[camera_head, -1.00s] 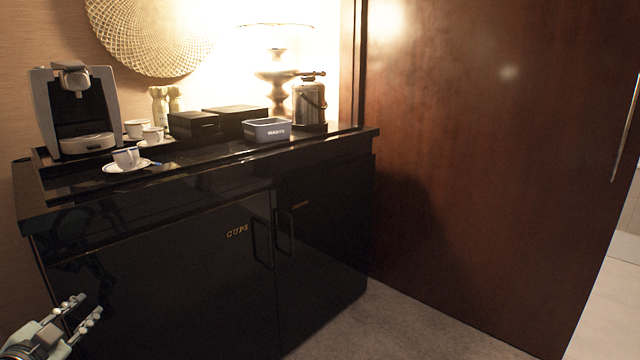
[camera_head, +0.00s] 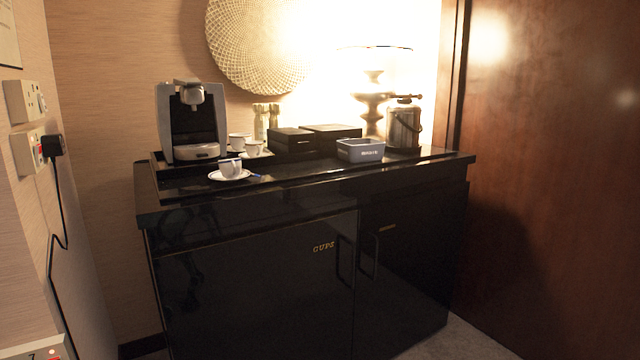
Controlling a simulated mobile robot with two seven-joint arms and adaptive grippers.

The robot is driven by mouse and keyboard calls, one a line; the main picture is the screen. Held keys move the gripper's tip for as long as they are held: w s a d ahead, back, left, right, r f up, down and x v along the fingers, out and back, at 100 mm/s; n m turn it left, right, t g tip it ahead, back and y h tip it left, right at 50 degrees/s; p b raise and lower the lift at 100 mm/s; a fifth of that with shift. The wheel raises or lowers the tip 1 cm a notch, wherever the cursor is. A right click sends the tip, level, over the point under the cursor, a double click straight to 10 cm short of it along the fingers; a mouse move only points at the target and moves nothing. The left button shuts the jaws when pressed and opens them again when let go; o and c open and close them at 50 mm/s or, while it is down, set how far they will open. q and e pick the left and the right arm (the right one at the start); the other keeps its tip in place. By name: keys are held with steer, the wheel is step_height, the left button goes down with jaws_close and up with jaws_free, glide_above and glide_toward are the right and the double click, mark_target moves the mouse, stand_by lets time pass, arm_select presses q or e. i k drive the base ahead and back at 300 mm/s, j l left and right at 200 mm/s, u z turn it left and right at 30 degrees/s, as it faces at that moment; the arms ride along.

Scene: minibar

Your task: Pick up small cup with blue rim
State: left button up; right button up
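A small white cup (camera_head: 231,167) stands upright on a white saucer (camera_head: 216,176) near the front edge of the black cabinet top, in front of the coffee machine. Two more small white cups, a rear one (camera_head: 237,140) and a nearer one (camera_head: 253,148), stand behind it to the right of the machine. The cups are too small in the picture to tell for sure which has a blue rim. A small bluish item (camera_head: 256,175) lies at the right of the front saucer. Neither of my grippers shows in this view.
A coffee machine (camera_head: 192,125) stands at the left of the cabinet (camera_head: 250,270). Black boxes (camera_head: 293,140), a grey container (camera_head: 361,150) and a metal canister (camera_head: 404,126) stand to the right. Wall sockets with a plug and hanging cord (camera_head: 54,146) are at left.

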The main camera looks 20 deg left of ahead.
mark_target(231, 169)
steer(key=l+u, duration=0.1)
steer(key=u, duration=0.25)
steer(key=i+l+u, duration=0.1)
steer(key=u, duration=0.2)
steer(key=l+u, duration=0.5)
steer(key=l, duration=0.7)
